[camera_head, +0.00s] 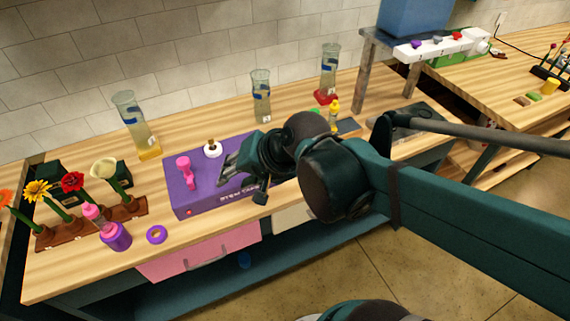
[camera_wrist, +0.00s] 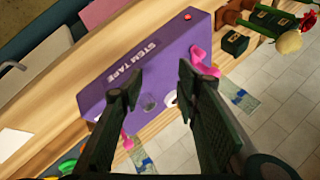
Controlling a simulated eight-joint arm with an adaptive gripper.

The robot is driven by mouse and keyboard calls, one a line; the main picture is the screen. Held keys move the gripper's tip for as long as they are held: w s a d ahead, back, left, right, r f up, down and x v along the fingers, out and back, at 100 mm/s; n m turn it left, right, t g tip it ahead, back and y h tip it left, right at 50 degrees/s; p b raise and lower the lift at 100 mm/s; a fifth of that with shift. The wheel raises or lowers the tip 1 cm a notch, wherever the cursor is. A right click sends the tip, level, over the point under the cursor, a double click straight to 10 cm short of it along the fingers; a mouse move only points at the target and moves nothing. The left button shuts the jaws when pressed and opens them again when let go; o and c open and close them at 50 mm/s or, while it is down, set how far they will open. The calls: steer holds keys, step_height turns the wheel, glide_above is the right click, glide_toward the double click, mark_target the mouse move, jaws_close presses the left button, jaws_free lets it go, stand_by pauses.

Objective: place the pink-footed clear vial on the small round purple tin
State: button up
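My gripper (camera_head: 228,170) is over the purple box. In the wrist view its two fingers (camera_wrist: 158,82) are apart, with nothing clearly held between them. A tall clear vial (camera_head: 329,68) with a red-pink foot stands upright at the back right of the bench, well away from my gripper. In the wrist view a pink foot (camera_wrist: 127,141) shows beyond the box's lower edge, with a clear blue-marked body by it. A small round purple piece (camera_head: 156,235) with a tan centre lies at the front left. I cannot tell whether it is the tin.
The purple "STEM TAPE" box (camera_head: 187,206) bears a pink piece (camera_head: 185,170) and a white roll (camera_head: 212,150). Other clear vials stand behind it, one orange-footed (camera_head: 135,118), another mid-back (camera_head: 261,97). A purple-and-pink bottle (camera_head: 116,236) and flower rack (camera_head: 120,213) are left.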

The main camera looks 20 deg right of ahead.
steer(key=s+d+r+n+h, duration=0.1)
steer(key=s+d+n+h, duration=0.1)
steer(key=d, duration=0.4)
steer(key=s+d+r+n+h, duration=0.2)
steer(key=d+n, duration=0.2)
steer(key=d, duration=0.1)
steer(key=shift+d+r+t, duration=0.15)
steer(key=shift+d+t, duration=0.25)
